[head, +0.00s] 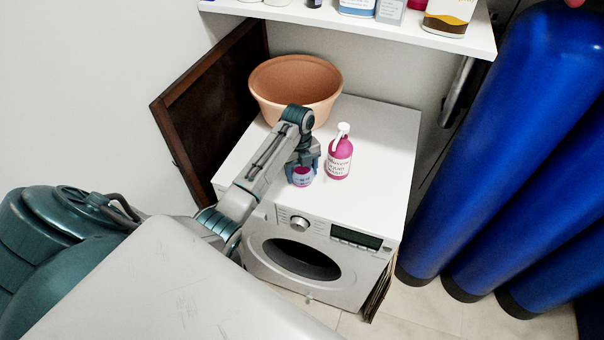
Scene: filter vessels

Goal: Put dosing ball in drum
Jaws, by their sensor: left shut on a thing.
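The dosing ball (303,178) is a small pale cup with magenta in it, near the front edge of the washing machine's white top. My left gripper (302,168) points down and is shut on it. I cannot tell whether the ball rests on the top or is held just above it. The drum (302,262) shows as a dark oval opening in the front of the machine, below and in front of the ball. My right gripper is not in view.
A magenta detergent bottle (340,158) stands close to the right of the gripper. A terracotta basin (296,84) sits at the back left of the top. The top's right side is clear. A shelf (400,36) with bottles hangs above. Tall blue cylinders (500,150) stand at the right.

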